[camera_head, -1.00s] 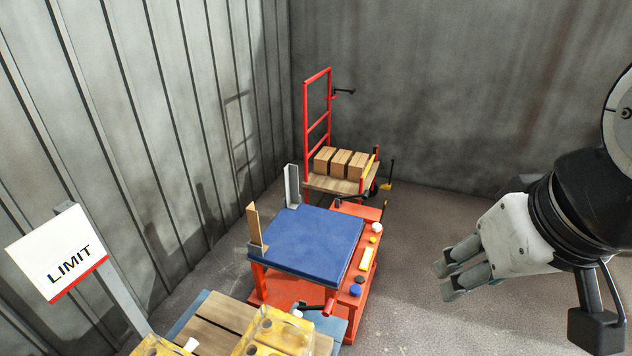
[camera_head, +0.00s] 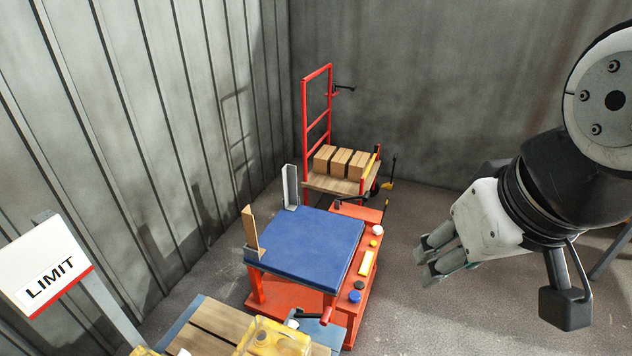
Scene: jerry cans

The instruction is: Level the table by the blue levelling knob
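The table has a blue top (camera_head: 308,243) on an orange-red frame and stands in the middle of the head view. The blue levelling knob (camera_head: 355,297) is a small round knob on the orange side ledge, near its front end. A dark knob (camera_head: 359,284) sits just behind it. My gripper (camera_head: 427,268) hangs to the right of the table, apart from the knob and touching nothing visible. Its grey fingers point left and down and look close together. Whether they are shut is unclear, and nothing shows in them.
The ledge also carries a yellow level-like bar (camera_head: 367,263), a yellow knob (camera_head: 373,244) and a white knob (camera_head: 377,230). A red-handled lever (camera_head: 327,316) projects in front. Yellow cans (camera_head: 275,338) and a LIMIT sign (camera_head: 45,272) stand nearer. A red trolley (camera_head: 331,185) with boxes stands behind. Floor is clear at right.

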